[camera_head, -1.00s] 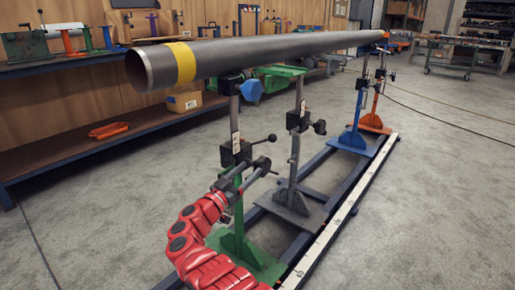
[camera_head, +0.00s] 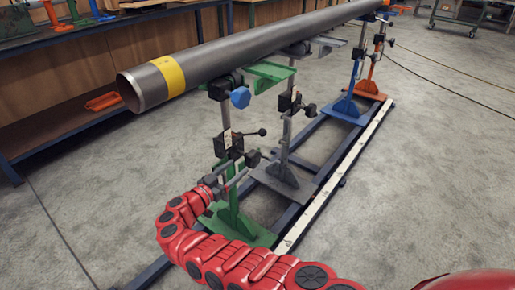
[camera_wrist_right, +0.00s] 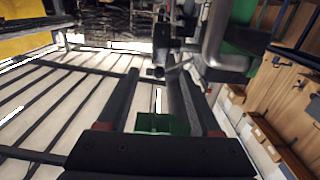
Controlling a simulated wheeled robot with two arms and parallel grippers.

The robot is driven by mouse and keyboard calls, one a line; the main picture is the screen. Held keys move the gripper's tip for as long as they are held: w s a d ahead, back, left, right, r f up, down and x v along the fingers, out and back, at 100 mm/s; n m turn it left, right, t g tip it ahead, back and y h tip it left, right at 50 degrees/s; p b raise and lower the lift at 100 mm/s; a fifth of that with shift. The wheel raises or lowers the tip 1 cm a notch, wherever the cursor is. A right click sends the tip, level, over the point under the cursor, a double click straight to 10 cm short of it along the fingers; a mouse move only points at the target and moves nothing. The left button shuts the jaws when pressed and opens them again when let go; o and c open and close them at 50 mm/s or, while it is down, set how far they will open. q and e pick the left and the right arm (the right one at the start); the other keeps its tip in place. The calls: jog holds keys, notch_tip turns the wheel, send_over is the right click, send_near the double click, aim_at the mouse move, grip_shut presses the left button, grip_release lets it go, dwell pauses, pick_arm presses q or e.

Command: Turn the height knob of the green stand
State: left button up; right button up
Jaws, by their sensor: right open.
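The green stand (camera_head: 235,212) stands under the near end of the grey pipe (camera_head: 215,62), which has a yellow band. On its post is a black clamp block (camera_head: 227,144) with a lever handle (camera_head: 250,133) on the right. A blue knob (camera_head: 240,97) sits higher, just below the pipe. I cannot tell for certain which is the height knob. My right gripper (camera_head: 242,165) is open beside the post, just below the clamp block; contact cannot be told. In the right wrist view its fingers (camera_wrist_right: 155,75) are apart, with green metal (camera_wrist_right: 165,123) showing between them. My left gripper is not in view.
A grey stand (camera_head: 285,175), a blue stand (camera_head: 350,105) and an orange stand (camera_head: 372,85) follow along the dark floor rail (camera_head: 310,212). A workbench (camera_head: 75,112) with an orange tray (camera_head: 101,101) is at left. The floor at right is largely clear.

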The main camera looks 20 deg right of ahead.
aim_at(257, 151)
jog(key=b+x, duration=0.4)
jog(key=x, duration=0.8)
jog(key=shift+d+f, duration=0.1)
jog(key=shift+f, duration=0.05)
jog(key=shift+w+d, duration=0.35)
jog(key=shift+d, duration=0.1)
grip_shut()
jog(key=shift+b, duration=0.35)
